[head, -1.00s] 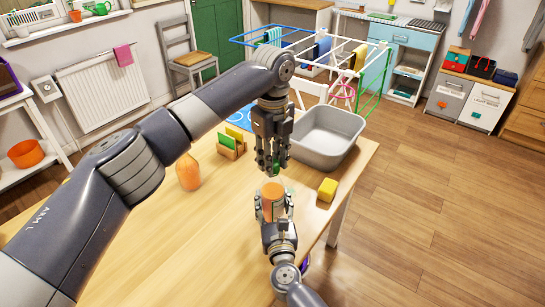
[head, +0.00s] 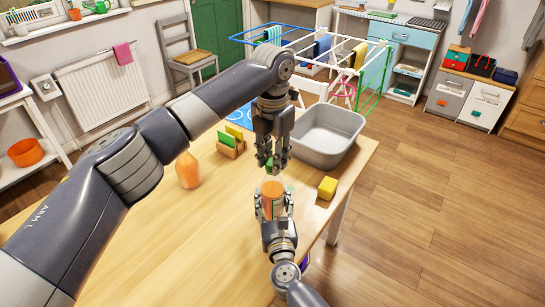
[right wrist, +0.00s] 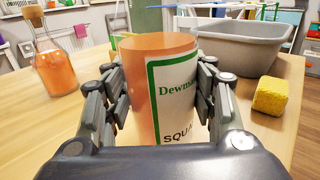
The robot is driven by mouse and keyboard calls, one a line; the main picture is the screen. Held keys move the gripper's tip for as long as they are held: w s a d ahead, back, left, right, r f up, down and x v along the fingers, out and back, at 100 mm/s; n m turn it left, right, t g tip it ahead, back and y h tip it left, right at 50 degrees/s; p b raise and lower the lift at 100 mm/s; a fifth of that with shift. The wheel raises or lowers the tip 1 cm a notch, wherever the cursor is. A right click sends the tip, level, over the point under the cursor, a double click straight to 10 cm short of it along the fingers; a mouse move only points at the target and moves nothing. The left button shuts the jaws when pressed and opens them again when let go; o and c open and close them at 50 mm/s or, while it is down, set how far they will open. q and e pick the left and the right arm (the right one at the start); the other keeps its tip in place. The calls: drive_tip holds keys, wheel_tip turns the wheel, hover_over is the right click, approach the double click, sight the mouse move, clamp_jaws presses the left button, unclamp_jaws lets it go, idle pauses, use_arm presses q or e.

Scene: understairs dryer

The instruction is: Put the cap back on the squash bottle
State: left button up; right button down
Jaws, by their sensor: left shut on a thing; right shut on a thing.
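The squash bottle (head: 273,188) is an orange cylinder with a white and green label. It stands upright near the table's right edge, and its label also shows in the right wrist view (right wrist: 180,95). My right gripper (head: 273,204) is shut on it, one finger set on each side. My left gripper (head: 270,160) points down just above the bottle and is shut on a small green thing, which looks like the cap (head: 269,168). The fingers hide most of the cap. It seems a little apart from the bottle, but I cannot tell the exact gap.
A grey basin (head: 328,137) stands behind and to the right, with a yellow sponge (head: 327,188) in front of it. An orange carafe (head: 188,172) and a wooden holder with green and yellow sponges (head: 231,144) stand to the left. The table (head: 190,235) is clear at front left.

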use_arm(q)
drive_tip(key=o, duration=0.7)
drive_tip(key=shift+c, duration=0.2)
drive_tip(key=shift+r, duration=2.25)
drive_tip(key=shift+c, duration=0.4)
